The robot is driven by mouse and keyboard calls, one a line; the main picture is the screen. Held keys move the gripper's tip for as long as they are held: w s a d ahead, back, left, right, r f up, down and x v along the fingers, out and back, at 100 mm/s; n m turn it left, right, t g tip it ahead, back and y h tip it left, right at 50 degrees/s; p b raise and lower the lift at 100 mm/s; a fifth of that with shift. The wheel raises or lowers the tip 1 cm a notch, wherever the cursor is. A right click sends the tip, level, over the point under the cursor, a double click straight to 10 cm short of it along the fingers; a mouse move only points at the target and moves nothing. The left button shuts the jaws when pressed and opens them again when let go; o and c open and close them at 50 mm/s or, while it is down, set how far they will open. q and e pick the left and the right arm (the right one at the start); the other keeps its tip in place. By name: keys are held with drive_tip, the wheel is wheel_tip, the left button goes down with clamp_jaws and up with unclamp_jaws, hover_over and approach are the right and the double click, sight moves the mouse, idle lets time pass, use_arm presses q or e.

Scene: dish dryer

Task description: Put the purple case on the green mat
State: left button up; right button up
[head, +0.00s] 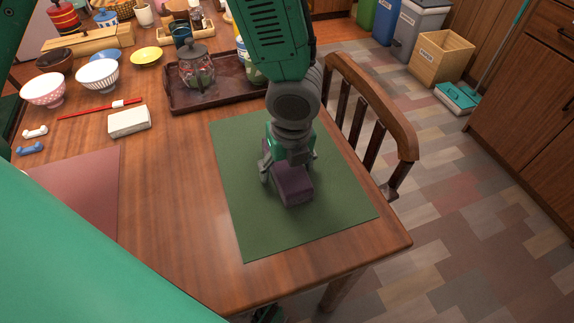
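The purple case (293,188) is a small dark purple block at the middle of the green mat (245,215). It appears to rest on the mat, but its underside and far end are hidden by my gripper. The left finger seems to stand a little apart from the case; the contact at the right finger is unclear.
A brown tray (178,103) with a glass jar (196,70) stands behind the mat. A white box (129,121), bowls (98,74) and a reddish mat (85,190) lie to the left. A wooden chair (375,110) stands close at the table's right edge.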

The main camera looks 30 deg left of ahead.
use_arm(q)
drive_tip(key=shift+d, duration=0.25)
drive_tip(key=shift+r, duration=0.2)
wheel_tip(320, 180, up, 12)
drive_tip(key=d+p, duration=0.1)
drive_tip(key=p, duration=0.4)
drive_tip(key=shift+s, duration=0.45)
drive_tip(key=shift+f, duration=0.2)
